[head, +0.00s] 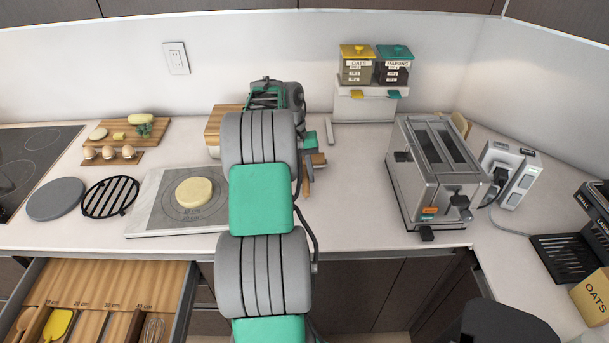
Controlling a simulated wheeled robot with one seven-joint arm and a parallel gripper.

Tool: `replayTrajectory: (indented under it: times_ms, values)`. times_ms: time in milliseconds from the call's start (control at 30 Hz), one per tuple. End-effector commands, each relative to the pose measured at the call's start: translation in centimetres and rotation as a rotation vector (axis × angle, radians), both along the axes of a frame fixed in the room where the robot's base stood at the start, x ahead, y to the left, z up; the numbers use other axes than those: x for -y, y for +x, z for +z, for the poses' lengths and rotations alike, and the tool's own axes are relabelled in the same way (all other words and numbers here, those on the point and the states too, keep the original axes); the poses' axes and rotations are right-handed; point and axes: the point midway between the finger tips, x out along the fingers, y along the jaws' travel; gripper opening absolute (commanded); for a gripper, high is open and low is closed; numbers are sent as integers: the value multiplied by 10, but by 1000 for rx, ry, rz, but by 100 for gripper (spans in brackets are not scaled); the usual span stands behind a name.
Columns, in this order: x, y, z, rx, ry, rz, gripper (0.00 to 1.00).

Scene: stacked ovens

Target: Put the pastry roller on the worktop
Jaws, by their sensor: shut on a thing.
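My arm rises through the middle of the head view and hides much of the worktop (360,215) behind it. My gripper (308,168) is mostly hidden behind the arm; only a little shows at the arm's right side. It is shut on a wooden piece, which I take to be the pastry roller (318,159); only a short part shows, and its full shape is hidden. I cannot tell whether it touches the worktop. A grey pastry mat (155,213) with a round piece of dough (194,192) lies left of the arm.
An open drawer (110,280) with divided compartments and utensils juts out at lower left. A hob (25,155), black trivet (110,197) and food board (125,137) lie left. A toaster (432,170) stands right. Worktop between arm and toaster is clear.

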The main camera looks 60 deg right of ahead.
Motion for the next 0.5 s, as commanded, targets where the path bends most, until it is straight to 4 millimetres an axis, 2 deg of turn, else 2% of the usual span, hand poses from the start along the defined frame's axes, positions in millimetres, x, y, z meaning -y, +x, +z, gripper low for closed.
replayTrajectory:
  times_ms: [367, 400, 500]
  values:
    - [1, 1, -5, 2, -5, 0, 0]
    - [1, 1, -5, 2, -4, 0, 24]
    - [0, 1, -5, 2, -4, 0, 32]
